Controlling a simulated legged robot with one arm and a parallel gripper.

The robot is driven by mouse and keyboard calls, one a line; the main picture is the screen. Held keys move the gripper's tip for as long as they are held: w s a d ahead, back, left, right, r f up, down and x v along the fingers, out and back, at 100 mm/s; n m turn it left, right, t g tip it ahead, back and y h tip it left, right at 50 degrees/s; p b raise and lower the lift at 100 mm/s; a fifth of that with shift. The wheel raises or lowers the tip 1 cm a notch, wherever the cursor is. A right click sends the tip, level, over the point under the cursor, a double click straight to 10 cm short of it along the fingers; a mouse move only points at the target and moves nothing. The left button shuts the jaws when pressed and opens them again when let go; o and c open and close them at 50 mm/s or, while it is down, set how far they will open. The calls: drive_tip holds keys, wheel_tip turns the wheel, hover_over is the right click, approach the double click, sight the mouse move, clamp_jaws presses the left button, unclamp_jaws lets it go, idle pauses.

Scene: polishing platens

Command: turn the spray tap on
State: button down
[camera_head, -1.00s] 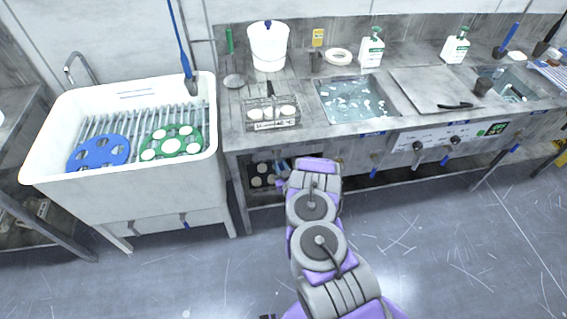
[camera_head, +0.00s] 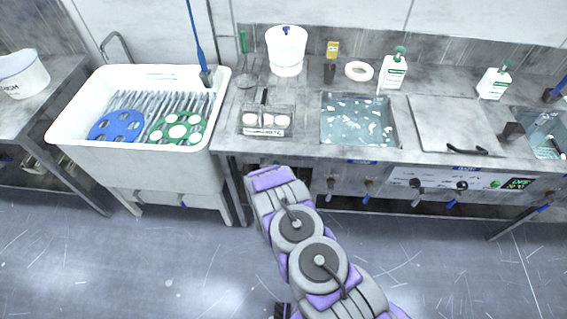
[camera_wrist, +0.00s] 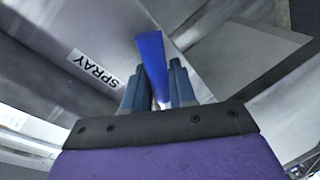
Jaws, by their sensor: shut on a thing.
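In the wrist view, a blue tap lever (camera_wrist: 149,45) stands up between the two dark fingers of my gripper (camera_wrist: 157,72), which is shut on it. A white label reading SPRAY (camera_wrist: 93,69) is on the grey metal panel to the left of the lever. In the head view, my arm reaches to the front of the steel bench; my gripper and the lever are hidden there behind the arm. Whether the lever is turned cannot be told.
A white sink (camera_head: 75,125) with blue and green discs on slats stands left. The steel bench (camera_head: 305,150) bears a wire rack (camera_head: 266,132), a white bucket (camera_head: 286,50), a water basin (camera_head: 357,120) and bottles. More taps line its front (camera_head: 368,187). The floor in front is clear.

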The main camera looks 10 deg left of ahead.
drive_tip(key=shift+r+n+p, duration=0.55)
drive_tip(key=shift+n+p, duration=0.2)
drive_tip(key=shift+n, duration=0.25)
drive_tip(key=shift+d+r+n+h+p, duration=0.1)
drive_tip(key=shift+r+n+h+p, duration=0.3)
drive_tip(key=shift+n, duration=0.4)
drive_tip(key=shift+f, duration=0.1)
drive_tip(key=c, duration=1.1)
unclamp_jaws()
drive_tip(key=shift+s, duration=0.35)
drive_tip(key=s+r, duration=0.1)
drive_tip(key=s, duration=0.4)
drive_tip(key=s+r+p, duration=0.1)
drive_tip(key=s, duration=0.5)
drive_tip(key=s+r, duration=0.1)
drive_tip(key=s, duration=0.4)
drive_tip(key=shift+s, duration=0.15)
